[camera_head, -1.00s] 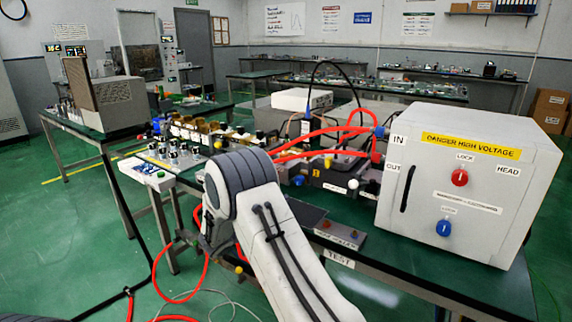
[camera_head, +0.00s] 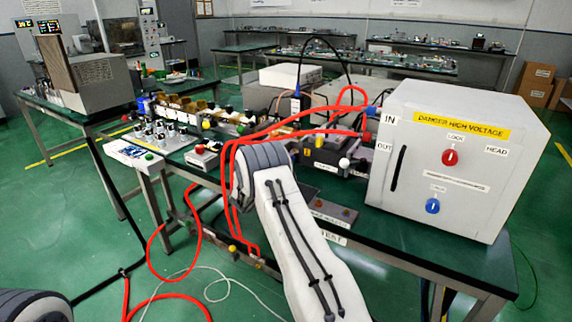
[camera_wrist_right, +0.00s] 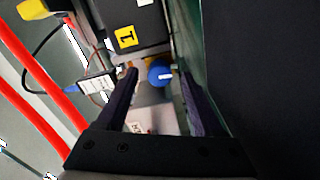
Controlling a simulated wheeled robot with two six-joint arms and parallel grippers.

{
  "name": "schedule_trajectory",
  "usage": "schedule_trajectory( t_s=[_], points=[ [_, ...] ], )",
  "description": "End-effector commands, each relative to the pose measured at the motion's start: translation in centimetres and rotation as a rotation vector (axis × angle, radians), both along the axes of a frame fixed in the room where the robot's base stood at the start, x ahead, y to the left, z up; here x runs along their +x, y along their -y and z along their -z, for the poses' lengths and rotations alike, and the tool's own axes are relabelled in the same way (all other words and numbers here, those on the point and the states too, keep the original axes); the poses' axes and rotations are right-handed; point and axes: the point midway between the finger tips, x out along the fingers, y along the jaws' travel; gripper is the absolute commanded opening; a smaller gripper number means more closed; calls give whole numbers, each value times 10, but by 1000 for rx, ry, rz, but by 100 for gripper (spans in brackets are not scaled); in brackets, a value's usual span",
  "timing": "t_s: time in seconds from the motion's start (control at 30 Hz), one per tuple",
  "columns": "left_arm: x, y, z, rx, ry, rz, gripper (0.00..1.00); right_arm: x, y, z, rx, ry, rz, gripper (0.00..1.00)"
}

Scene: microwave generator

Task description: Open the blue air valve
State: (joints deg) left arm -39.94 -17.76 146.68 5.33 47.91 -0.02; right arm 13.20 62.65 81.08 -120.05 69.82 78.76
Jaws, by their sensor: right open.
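In the right wrist view a round blue knob (camera_wrist_right: 160,73) with a white mark, apparently the air valve, lies between the tips of my right gripper (camera_wrist_right: 157,76). The gripper is open, with a dark finger on each side of the knob. I cannot tell whether either finger touches it. In the head view my right arm covers that part of the bench and hides the gripper and this knob. My left gripper is not in view.
A white high-voltage cabinet (camera_head: 465,160) with a red knob (camera_head: 450,157) and another blue knob (camera_head: 432,206) stands on the bench's right. A black unit labelled 1 (camera_wrist_right: 128,30) is near the fingers.

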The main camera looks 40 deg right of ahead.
Motion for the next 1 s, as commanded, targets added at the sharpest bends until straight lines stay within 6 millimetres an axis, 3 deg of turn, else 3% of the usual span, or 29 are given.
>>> schedule_trajectory(
  t_s=[0.3,0.37,0.5,1.0],
  points=[
    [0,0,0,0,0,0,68,1,3,0,-1,-1,-1,69],
    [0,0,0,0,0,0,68,1,3,0,-1,-1,-1,50],
    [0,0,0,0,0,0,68,1,3,0,-1,-1,-1,0],
    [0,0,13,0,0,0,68,1,3,2,-43,-102,0,0]
  ],
)
